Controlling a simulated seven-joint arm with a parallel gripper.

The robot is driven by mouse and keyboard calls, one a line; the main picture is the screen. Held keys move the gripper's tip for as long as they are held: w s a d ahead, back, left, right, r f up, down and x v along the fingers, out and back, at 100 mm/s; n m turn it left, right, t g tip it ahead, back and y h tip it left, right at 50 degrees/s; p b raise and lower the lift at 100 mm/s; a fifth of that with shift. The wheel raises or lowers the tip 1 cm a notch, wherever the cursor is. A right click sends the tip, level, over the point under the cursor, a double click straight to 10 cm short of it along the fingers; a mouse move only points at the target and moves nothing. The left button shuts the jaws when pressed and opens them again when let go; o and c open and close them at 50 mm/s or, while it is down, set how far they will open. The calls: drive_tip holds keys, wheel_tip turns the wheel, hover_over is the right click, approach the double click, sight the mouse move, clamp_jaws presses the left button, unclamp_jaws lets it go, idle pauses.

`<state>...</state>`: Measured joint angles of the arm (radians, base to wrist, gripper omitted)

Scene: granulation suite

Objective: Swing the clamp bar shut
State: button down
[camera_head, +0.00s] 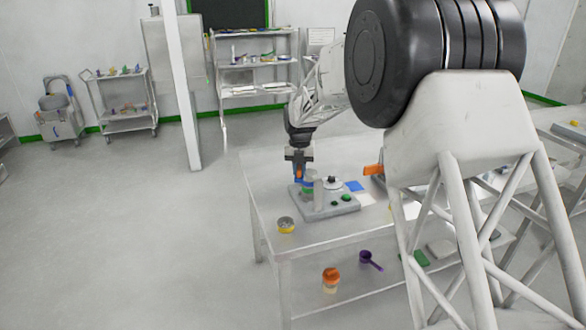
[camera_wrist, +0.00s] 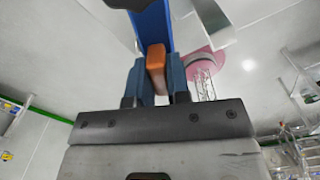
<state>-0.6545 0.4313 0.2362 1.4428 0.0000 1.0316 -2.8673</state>
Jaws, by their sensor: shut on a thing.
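The clamp device stands on the table, with a grey base (camera_head: 325,208) carrying a post, a dark-topped round part (camera_head: 332,183) and green buttons. My gripper (camera_head: 299,174) is at the left side of this device, pointing down. Its fingers (camera_wrist: 156,78) are shut on an orange handle (camera_wrist: 156,62), which also shows in the head view. A blue bar (camera_wrist: 154,24) runs up from behind the handle in the wrist view and appears to be the clamp bar. The head view is too small to show how far the bar is swung.
A yellow-based round container (camera_head: 286,226) stands at the table's (camera_head: 262,190) left front. A blue square (camera_head: 355,186) and an orange block (camera_head: 373,169) lie to the right. An orange-lidded jar (camera_head: 331,280) and a purple scoop (camera_head: 371,260) are on the lower shelf.

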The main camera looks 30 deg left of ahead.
drive_tip(key=shift+w+d+r, duration=0.1)
drive_tip(key=shift+d, duration=0.1)
idle(0.3)
drive_tip(key=c, duration=1.1)
unclamp_jaws()
drive_tip(key=shift+r, duration=3.85)
